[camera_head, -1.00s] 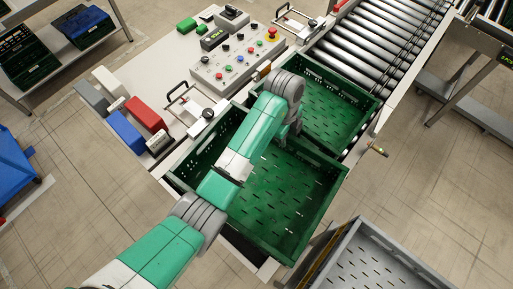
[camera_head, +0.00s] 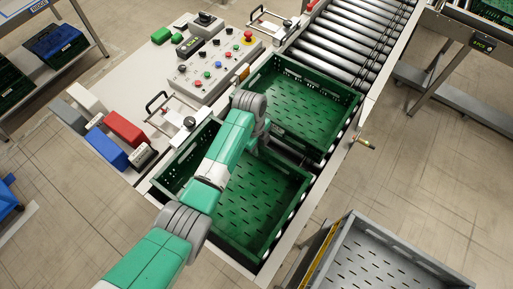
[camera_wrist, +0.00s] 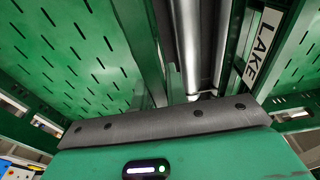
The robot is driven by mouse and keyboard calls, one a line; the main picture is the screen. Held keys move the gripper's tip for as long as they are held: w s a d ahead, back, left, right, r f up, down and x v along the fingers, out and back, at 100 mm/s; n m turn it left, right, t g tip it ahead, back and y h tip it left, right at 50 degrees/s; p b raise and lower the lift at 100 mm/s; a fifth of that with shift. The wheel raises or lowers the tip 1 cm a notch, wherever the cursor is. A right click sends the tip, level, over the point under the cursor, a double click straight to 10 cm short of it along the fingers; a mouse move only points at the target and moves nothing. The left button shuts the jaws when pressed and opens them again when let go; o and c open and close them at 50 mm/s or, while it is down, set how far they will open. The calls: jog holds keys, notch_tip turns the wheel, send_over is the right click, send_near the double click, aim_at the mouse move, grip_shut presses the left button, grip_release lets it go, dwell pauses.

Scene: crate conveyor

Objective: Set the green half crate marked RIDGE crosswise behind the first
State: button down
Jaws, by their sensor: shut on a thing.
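Two green crates with slotted floors stand one behind the other at the near end of the conveyor. The near crate (camera_head: 283,232) lies crosswise, and the far crate (camera_head: 345,128) is just behind it. In the wrist view one crate floor (camera_wrist: 65,60) shows at left. A crate with a LAKE label (camera_wrist: 262,45) shows at right, with rollers between. No RIDGE mark can be read on the near crate.
A control panel (camera_head: 215,62) and red, blue and grey blocks (camera_head: 127,128) stand left of the conveyor. A grey crate (camera_head: 345,235) is at lower right. Free rollers (camera_head: 350,45) run beyond the far crate. A shelf (camera_head: 75,75) holds crates at upper left.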

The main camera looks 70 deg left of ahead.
jog(key=shift+f, duration=0.6)
jog(key=c, duration=1.4)
grip_release()
jog(key=r, duration=0.8)
jog(key=a+r, duration=0.1)
jog(key=r, duration=0.3)
jog(key=shift+s+a+r+p, duration=0.1)
jog(key=shift+s+p, duration=0.3)
